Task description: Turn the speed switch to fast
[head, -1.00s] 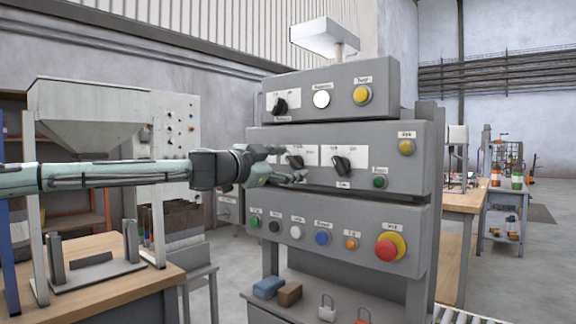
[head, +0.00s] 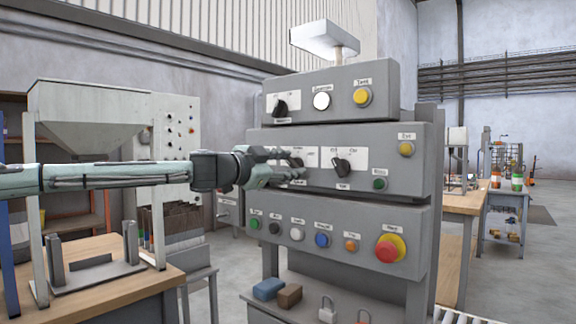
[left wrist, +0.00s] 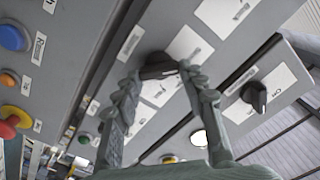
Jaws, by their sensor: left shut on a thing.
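The grey control panel (head: 390,165) has two black rotary switches on its middle box. The left one (head: 297,163) is partly hidden by my left gripper (head: 303,166), and its small label is blurred. The left wrist view shows this black switch (left wrist: 157,66) between the fingertips of my left gripper (left wrist: 160,78), which is shut on it. The right black switch (head: 341,167) on the same box stands free of the gripper. My right gripper is in neither view.
The top box carries another black switch (head: 280,108), a white button (head: 321,101) and a yellow button (head: 362,96). A red mushroom button (head: 388,249) and several smaller buttons sit below. A wooden table (head: 100,278) stands at the left.

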